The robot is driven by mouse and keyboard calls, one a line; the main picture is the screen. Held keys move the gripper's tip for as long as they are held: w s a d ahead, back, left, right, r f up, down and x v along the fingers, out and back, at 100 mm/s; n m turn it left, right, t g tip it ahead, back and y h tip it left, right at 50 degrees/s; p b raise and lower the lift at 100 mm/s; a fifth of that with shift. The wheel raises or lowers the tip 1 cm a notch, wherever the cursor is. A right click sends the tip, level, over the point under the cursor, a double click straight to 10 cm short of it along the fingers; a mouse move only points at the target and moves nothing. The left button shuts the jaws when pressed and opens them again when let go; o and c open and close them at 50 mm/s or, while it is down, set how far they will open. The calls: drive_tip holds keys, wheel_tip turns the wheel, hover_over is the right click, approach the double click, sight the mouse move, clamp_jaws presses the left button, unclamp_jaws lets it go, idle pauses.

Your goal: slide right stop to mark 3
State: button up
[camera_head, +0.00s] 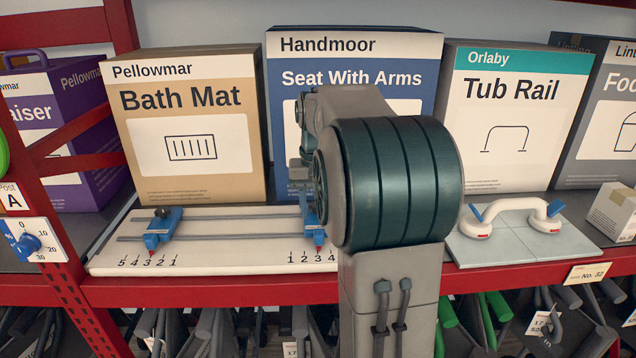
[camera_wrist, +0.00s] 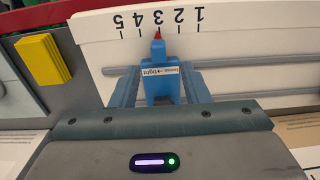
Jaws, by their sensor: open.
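The right stop (camera_head: 319,236) is a blue slider on the white rail board (camera_head: 200,268), partly hidden by my arm in the head view. In the wrist view the right stop (camera_wrist: 160,86) stands upright with a label, and its red pointer is in line with mark 3. The scale appears upside down there. My gripper (camera_wrist: 160,92) is open, with one blue finger on each side of the stop and small gaps beside it. In the head view my gripper (camera_head: 307,208) is mostly hidden behind my arm. The left stop (camera_head: 160,230) has its pointer near its own mark 3.
Boxes stand behind the board: Bath Mat (camera_head: 195,185), Seat With Arms (camera_head: 352,78) and Tub Rail (camera_head: 510,120). A white grab handle (camera_head: 515,205) on a tile is at right. A dial (camera_head: 28,245) is on the red post at left. A yellow block (camera_wrist: 50,60) shows in the wrist view.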

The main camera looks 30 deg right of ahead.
wheel_tip(320, 180, up, 7)
drive_tip(key=shift+r, duration=0.2)
idle(0.5)
drive_tip(key=s+a+f+n+t, duration=0.1)
drive_tip(key=s+a+f+n, duration=0.1)
drive_tip(key=s+a+f, duration=0.4)
drive_tip(key=s+a+f+n+t, duration=0.2)
drive_tip(key=s+a+f, duration=0.5)
drive_tip(key=s, duration=0.6)
drive_tip(key=shift+s+a+f+n, duration=0.15)
drive_tip(key=shift+s+a+n, duration=0.3)
drive_tip(key=shift+a, duration=0.8)
drive_tip(key=shift+o, duration=0.4)
drive_tip(key=shift+w, duration=0.1)
